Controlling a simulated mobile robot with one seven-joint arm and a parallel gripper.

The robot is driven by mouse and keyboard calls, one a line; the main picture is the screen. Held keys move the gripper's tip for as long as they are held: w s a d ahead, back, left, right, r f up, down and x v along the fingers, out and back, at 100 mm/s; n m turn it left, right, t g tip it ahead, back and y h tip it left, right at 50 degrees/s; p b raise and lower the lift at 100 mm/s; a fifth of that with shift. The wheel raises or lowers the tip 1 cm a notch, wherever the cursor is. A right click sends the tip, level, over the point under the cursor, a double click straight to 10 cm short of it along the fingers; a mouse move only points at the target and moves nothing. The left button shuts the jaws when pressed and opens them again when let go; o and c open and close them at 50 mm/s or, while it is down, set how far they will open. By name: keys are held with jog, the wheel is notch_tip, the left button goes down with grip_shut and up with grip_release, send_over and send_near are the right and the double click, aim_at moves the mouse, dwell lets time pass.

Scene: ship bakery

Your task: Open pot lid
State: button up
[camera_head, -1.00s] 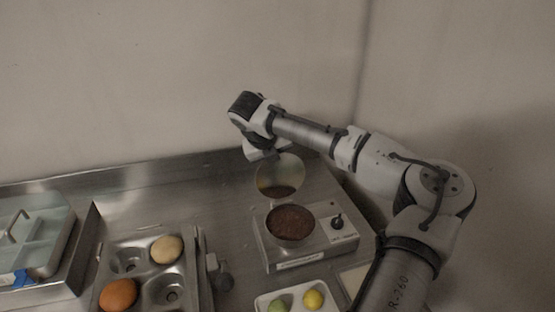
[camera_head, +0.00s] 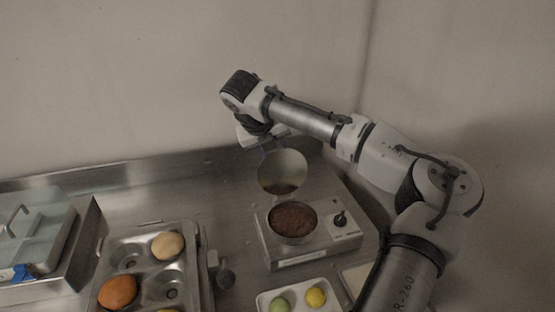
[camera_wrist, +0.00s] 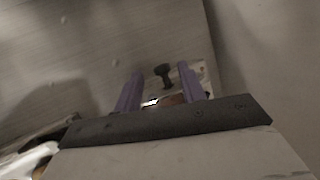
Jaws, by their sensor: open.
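The round, shiny pot lid (camera_head: 282,171) stands raised and steeply tilted at the back of the pot in the head view. The pot (camera_head: 292,219) is uncovered and shows dark brown contents. It sits on a small metal hot plate (camera_head: 300,250). My gripper (camera_head: 267,143) is just behind and above the lid, its fingers mostly hidden there. In the wrist view my gripper (camera_wrist: 160,87) has its two purple fingers apart. A dark knob (camera_wrist: 162,72) and a patch of brown show beyond the gap. I cannot tell whether a finger touches the lid.
A muffin-type tray (camera_head: 150,245) with round buns stands at left, beside a glass-topped box (camera_head: 40,235). A white tray (camera_head: 298,292) with a green and a yellow ball is in front of the hot plate. Walls close in behind and at right.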

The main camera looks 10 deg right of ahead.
jog(key=b+v, duration=0.1)
jog(key=v, duration=0.8)
jog(key=shift+b, duration=0.4)
jog(key=shift+s+a, duration=0.15)
jog(key=shift+s, duration=0.05)
